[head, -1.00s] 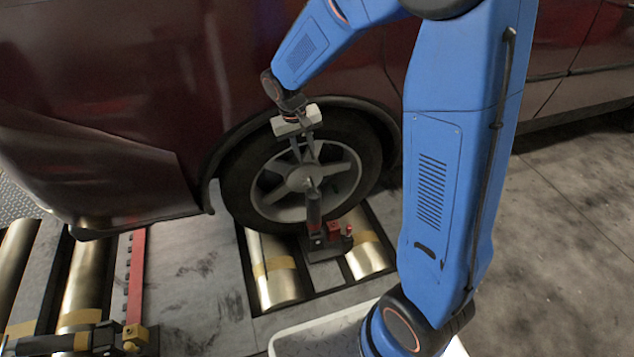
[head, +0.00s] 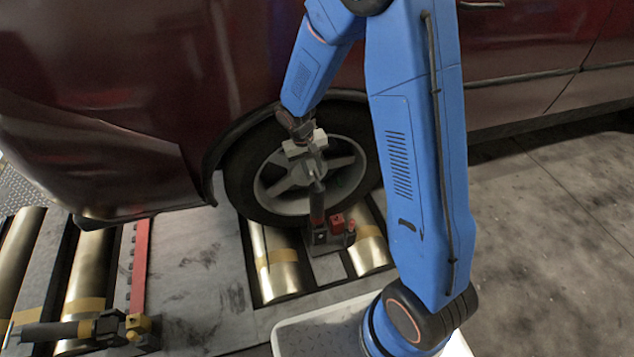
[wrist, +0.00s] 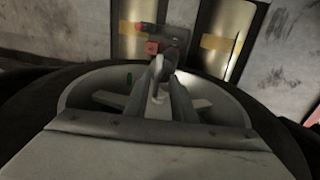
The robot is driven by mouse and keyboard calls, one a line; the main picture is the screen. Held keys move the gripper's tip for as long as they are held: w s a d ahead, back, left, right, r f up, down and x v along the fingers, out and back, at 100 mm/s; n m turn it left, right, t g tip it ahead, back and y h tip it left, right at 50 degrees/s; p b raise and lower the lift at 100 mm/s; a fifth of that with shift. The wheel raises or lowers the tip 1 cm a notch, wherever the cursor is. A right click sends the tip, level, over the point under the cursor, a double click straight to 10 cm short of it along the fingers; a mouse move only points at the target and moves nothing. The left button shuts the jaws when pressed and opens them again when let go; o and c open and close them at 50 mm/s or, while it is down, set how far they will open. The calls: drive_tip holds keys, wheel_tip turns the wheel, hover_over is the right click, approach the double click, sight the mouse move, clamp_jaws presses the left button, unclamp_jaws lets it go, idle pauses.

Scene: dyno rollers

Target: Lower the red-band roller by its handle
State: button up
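The lever handle (head: 317,208) stands nearly upright in front of the car wheel (head: 300,175), with a dark grip and a pale upper end. Its base carries a red block (head: 337,222) and sits between two brass rollers (head: 278,265) under the wheel. The bands on these rollers look yellow-tan; I see no red band. My gripper (head: 315,176) points down at the handle's upper end. In the wrist view my fingers (wrist: 160,84) are apart, with the pale end of the handle between them. Whether they touch it is unclear. The red block (wrist: 152,47) shows beyond.
Another roller set (head: 88,275) lies at left, with a dark lever (head: 60,330) lying flat beside a yellow block (head: 138,325). A red rail (head: 138,265) runs nearby. The dark red car body (head: 100,120) is close behind my arm. Floor at right is clear.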

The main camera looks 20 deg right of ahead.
sight(317, 181)
drive_tip(key=f, duration=0.3)
drive_tip(key=d+f, duration=0.1)
drive_tip(key=f, duration=0.2)
drive_tip(key=shift+d+f, duration=0.15)
drive_tip(key=shift+f, duration=0.1)
clamp_jaws()
